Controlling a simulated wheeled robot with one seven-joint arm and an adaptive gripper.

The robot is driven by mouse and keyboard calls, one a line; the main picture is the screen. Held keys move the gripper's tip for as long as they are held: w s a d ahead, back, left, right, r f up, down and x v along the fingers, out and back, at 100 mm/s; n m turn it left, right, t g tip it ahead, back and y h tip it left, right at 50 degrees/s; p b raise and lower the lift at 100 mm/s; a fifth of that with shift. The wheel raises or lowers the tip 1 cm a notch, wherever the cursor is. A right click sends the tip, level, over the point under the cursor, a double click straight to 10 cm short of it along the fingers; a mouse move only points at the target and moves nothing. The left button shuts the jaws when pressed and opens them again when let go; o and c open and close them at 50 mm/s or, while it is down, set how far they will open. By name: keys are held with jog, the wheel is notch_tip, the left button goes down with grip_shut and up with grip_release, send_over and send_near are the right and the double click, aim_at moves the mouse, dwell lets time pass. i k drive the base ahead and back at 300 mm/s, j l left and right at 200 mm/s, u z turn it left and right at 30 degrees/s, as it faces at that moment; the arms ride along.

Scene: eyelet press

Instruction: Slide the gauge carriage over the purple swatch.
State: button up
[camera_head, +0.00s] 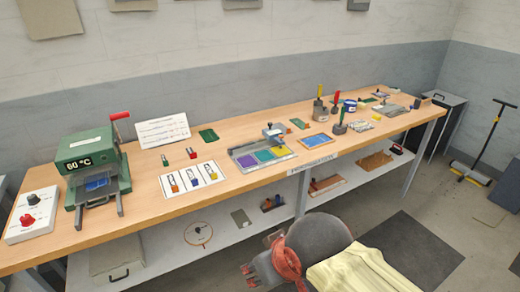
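A grey gauge tray (238,154) lies on the wooden bench, with a purple swatch (245,160), a green swatch (264,155) and a yellow swatch (280,150) from left to right. The gauge carriage (273,132), a small blue-grey block, stands at the back right of the tray, near the yellow swatch and away from the purple one. My gripper (249,275) shows at the bottom, in front of and below the bench top, well apart from the carriage. Its fingers are too small and partly hidden to tell whether they are open.
A green press (90,160) and a control box (33,215) stand at the left. A white card with small tools (175,181) lies left of the tray, and a blue tray (317,142) lies right of it. Stamps stand farther right. A lower shelf (230,234) runs under the bench.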

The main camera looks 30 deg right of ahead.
aim_at(271, 133)
jog(key=i+l+z, duration=0.15)
jog(key=i+l, duration=0.15)
jog(key=i, duration=0.15)
jog(key=i+l+z, duration=0.15)
jog(key=i, duration=0.3)
jog(key=i+l+z, duration=0.15)
jog(key=i+l, duration=0.15)
jog(key=i, duration=0.2)
jog(key=i+l+z, duration=0.15)
jog(key=i, duration=0.35)
